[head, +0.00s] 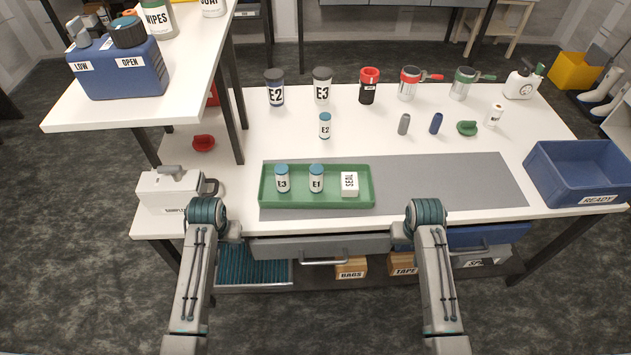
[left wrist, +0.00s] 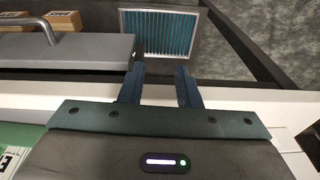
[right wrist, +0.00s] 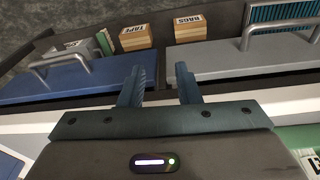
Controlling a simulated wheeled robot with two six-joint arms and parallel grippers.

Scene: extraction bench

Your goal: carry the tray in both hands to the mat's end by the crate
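The green tray (head: 330,200) lies on the left part of the grey mat (head: 450,180), its left end at the mat's left edge. It holds two white vials with blue caps, E3 (head: 282,180) and E1 (head: 316,180), and a white SEAL box (head: 349,184). The blue READY crate (head: 575,185) stands beyond the mat's right end. My left gripper (left wrist: 161,85) is open and empty at the bench's front edge, left of the tray. My right gripper (right wrist: 160,85) is open and empty at the front edge, right of the tray. Neither touches the tray.
A white box with a grey handle (head: 170,190) stands left of the tray. Vial E2 (head: 325,126) stands behind the tray. Jars, cups and small coloured pieces stand along the back. A raised shelf (head: 190,75) overhangs the left. The mat right of the tray is clear.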

